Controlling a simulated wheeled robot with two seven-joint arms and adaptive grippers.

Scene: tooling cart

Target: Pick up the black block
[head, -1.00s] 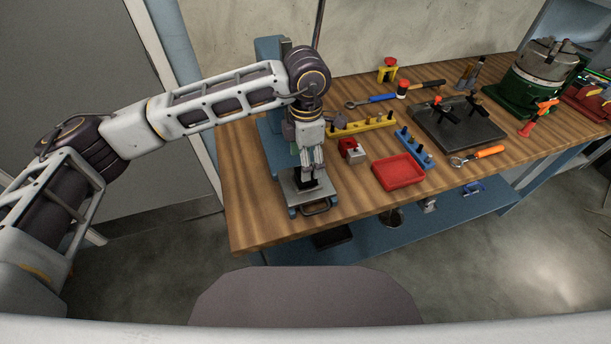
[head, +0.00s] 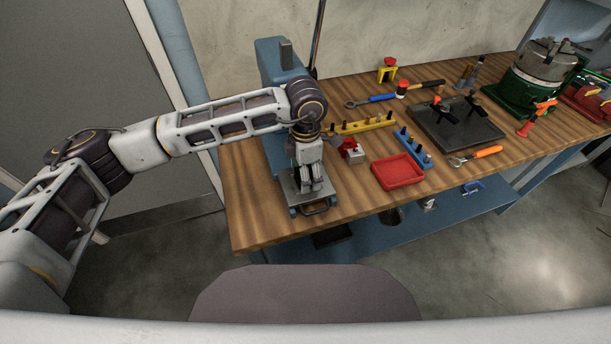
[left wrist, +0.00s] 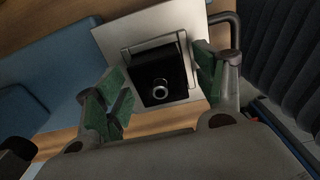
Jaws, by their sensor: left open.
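The black block (left wrist: 173,70) shows in the left wrist view, with a round silver-rimmed knob or hole on its near face. It sits on a pale metal plate (left wrist: 138,31), the top of the blue stand's base, which also shows in the head view (head: 292,197). My left gripper (head: 312,189) points down over that plate and hides most of the block there. In the left wrist view my left gripper (left wrist: 160,88) is open, with a green-padded finger on each side of the block. I cannot tell whether either pad touches it. My right gripper is not in view.
The blue stand (head: 270,60) rises behind my left gripper. A small red-topped block (head: 352,150) and a red tray (head: 399,171) are close on the right. A yellow peg rail (head: 365,126), a blue peg rail (head: 413,147) and a dark plate (head: 460,130) lie farther right on the wooden bench.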

